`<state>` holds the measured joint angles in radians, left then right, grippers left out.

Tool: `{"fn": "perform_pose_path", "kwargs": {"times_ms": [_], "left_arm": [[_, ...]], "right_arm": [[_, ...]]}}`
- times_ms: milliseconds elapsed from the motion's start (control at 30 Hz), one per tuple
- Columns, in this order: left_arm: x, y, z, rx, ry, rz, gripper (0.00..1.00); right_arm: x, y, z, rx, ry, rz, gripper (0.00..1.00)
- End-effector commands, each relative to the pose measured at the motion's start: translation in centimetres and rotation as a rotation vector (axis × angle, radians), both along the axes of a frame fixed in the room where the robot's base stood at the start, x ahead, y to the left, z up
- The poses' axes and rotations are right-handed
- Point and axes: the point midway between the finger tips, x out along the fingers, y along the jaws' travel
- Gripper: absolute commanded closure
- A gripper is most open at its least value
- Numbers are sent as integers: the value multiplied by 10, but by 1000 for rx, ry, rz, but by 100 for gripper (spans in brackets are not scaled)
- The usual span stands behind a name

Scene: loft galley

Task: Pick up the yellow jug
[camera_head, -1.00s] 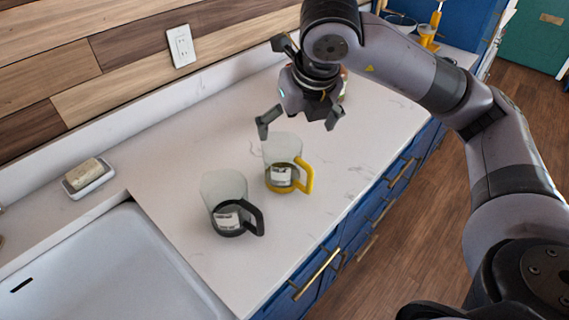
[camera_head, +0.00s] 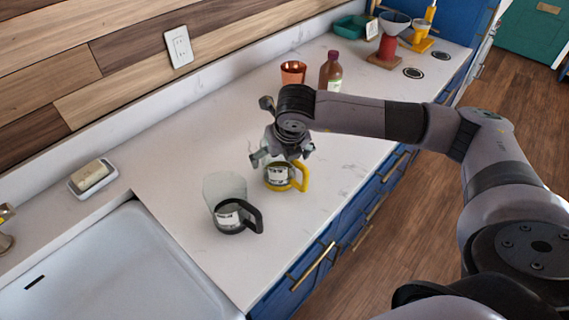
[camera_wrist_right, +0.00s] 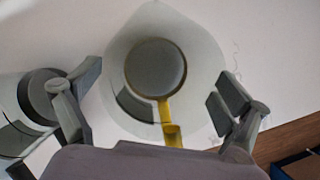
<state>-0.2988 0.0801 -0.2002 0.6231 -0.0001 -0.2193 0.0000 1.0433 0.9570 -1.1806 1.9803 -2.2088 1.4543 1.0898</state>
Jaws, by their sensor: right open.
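The yellow jug (camera_head: 281,178) is a clear glass jug with a yellow handle and a label, standing upright on the white counter. My right gripper (camera_head: 282,157) is over its top and hides the upper part of the glass. In the right wrist view the jug (camera_wrist_right: 157,70) is seen from above, between the open fingers of my right gripper (camera_wrist_right: 158,105), with its yellow handle pointing toward the gripper. A similar jug with a black handle (camera_head: 230,205) stands upright to the left and nearer. My left gripper does not show.
The black-handled jug shows close to the left finger in the right wrist view (camera_wrist_right: 35,100). A copper cup (camera_head: 293,72) and a brown bottle (camera_head: 330,72) stand behind my arm. A sink (camera_head: 120,265) and a soap dish (camera_head: 92,178) are at left. The counter's front edge is at right.

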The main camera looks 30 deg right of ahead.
Motion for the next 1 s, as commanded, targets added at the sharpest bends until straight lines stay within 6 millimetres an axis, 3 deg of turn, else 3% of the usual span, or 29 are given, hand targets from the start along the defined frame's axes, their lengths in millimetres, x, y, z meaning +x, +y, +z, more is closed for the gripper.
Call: {"fn": "perform_pose_path", "kwargs": {"times_ms": [300, 1000], "left_arm": [[-4, 0, 1, 1, 8, 0, 60], [-4, 0, 1, 0, 6, 0, 60]], "right_arm": [[2, 0, -6, 1, -1, 0, 6], [2, 0, -6, 0, -1, 0, 53]]}}
